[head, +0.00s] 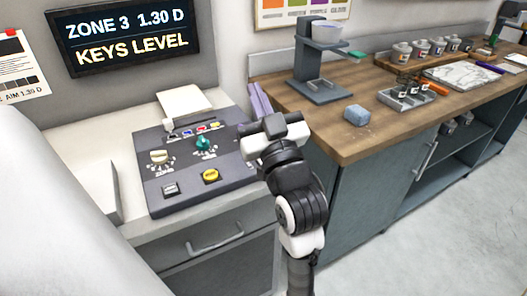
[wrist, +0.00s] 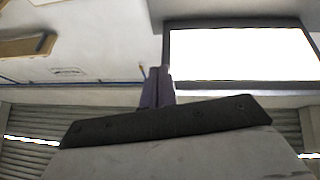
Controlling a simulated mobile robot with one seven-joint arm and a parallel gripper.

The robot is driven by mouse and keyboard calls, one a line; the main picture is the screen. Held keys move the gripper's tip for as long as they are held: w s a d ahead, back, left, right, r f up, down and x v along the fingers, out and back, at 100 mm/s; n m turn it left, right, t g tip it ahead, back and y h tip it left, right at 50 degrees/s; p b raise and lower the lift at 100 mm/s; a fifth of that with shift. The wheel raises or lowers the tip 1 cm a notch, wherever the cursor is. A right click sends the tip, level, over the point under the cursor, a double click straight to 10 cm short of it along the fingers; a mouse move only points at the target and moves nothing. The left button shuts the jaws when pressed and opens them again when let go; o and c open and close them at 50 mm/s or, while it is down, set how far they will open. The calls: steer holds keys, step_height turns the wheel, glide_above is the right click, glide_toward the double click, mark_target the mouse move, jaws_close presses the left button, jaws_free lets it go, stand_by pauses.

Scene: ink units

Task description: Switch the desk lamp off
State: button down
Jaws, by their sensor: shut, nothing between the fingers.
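I cannot make out a desk lamp in either view. A dark control console (head: 180,188) sits on the pale counter in the head view. The fingers also show shut in the wrist view (wrist: 157,88). My wrist hides part of the console's right edge.
A drawer handle (head: 215,240) sticks out below the counter. A bright panel (wrist: 238,58) shows in the wrist view. Floor at right is clear.

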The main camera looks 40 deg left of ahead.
steer(key=w+d+f+g+h, duration=0.1)
steer(key=d+f+g+h, duration=0.1)
steer(key=f, duration=0.5)
steer(key=w+d+f+g+h, duration=0.2)
steer(key=d+f+g+h, duration=0.1)
steer(key=f, duration=0.5)
steer(key=shift+w+f+h+p, duration=0.15)
steer(key=shift+w+h+p, duration=0.1)
steer(key=shift+h+p, duration=0.05)
steer(key=shift+a, duration=0.15)
steer(key=p+x, duration=0.1)
steer(key=x, duration=0.4)
steer(key=p+x, duration=0.2)
steer(key=x, duration=0.3)
steer(key=shift+r, duration=0.2)
step_height(320, 180, down, 3)
steer(key=shift+w+a+r+p, duration=0.1)
steer(key=shift+p, duration=0.25)
steer(key=shift+f, duration=0.8)
